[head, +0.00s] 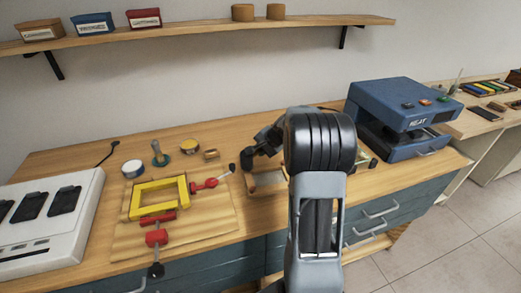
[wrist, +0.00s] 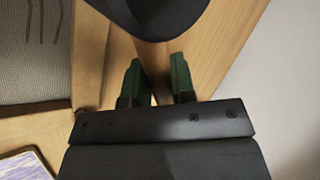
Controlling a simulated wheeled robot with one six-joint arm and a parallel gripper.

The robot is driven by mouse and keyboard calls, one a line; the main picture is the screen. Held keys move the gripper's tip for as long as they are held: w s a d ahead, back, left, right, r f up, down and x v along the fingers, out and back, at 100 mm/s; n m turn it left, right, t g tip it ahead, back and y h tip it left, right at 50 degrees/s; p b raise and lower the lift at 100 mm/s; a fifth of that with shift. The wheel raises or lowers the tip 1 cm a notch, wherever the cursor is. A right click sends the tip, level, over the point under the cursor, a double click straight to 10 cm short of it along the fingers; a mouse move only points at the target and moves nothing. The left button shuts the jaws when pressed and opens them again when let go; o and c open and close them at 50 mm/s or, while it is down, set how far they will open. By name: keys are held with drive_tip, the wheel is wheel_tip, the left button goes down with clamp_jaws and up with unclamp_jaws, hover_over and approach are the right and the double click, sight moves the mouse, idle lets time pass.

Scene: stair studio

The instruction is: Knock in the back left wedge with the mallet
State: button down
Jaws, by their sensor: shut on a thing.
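In the wrist view my gripper (wrist: 154,82) has its green fingertips shut on a wooden handle (wrist: 152,58), which looks like the mallet's. A large dark rounded head (wrist: 145,12) sits at the handle's far end. A pale wooden bar (wrist: 90,50) edges a grey mesh-like panel (wrist: 35,45) to the left of the fingers. In the head view my arm covers most of this work spot, and the fingertips are hidden. Part of a wooden frame (head: 264,181) shows beside the arm on the bench. I cannot make out the back left wedge in either view.
A blue heat press (head: 400,112) stands right of my arm. Left on the bench are a board (head: 205,222) with a yellow frame (head: 142,201) and red clamps, small jars, and a white device (head: 45,235). A shelf (head: 200,28) hangs above. A patterned card (wrist: 25,166) lies lower left.

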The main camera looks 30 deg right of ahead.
drive_tip(key=shift+f+p, duration=0.15)
drive_tip(key=shift+p, duration=0.35)
wheel_tip(320, 180, up, 6)
drive_tip(key=p, duration=0.4)
drive_tip(key=shift+p, duration=0.3)
